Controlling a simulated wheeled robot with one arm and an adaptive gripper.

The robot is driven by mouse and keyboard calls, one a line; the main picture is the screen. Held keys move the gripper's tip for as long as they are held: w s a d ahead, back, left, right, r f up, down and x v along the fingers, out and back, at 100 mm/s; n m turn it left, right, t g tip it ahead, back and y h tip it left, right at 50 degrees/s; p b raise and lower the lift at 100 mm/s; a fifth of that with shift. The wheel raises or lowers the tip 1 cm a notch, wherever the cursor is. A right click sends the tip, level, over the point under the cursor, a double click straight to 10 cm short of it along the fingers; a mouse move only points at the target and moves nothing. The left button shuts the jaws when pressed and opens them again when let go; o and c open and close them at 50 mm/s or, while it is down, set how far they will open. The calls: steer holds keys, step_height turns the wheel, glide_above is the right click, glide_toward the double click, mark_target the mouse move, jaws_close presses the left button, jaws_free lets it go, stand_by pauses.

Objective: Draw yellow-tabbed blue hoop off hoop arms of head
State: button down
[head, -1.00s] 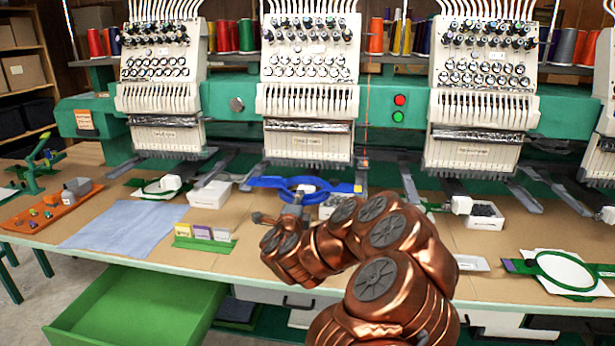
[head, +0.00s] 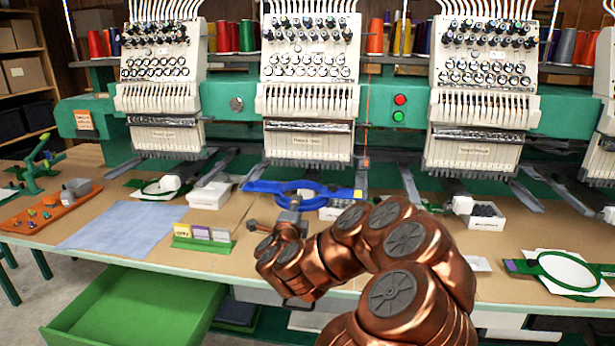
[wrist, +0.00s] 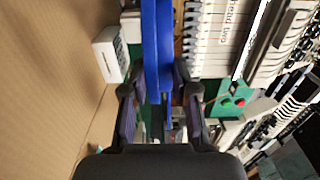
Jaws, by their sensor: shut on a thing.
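The blue hoop (head: 262,186) with a yellow tab (head: 357,194) at its right end is in front of the middle machine head (head: 308,142), below the needle area. My gripper (head: 294,204) is shut on the hoop's near edge. In the wrist view the blue hoop (wrist: 157,45) shows edge-on as a bar between the two dark fingers of my gripper (wrist: 160,88). A grey hoop arm (head: 361,175) of the middle head shows just behind the tab end. I cannot tell whether the hoop still touches the arms.
White bins (head: 209,195) and a stand of coloured cards (head: 203,238) are on the table near the hoop. A blue cloth (head: 122,228) lies left. A green hoop (head: 568,270) lies right. An open green drawer (head: 135,310) juts out below the table's front edge.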

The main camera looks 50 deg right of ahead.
steer(key=c, duration=0.8)
jaws_free()
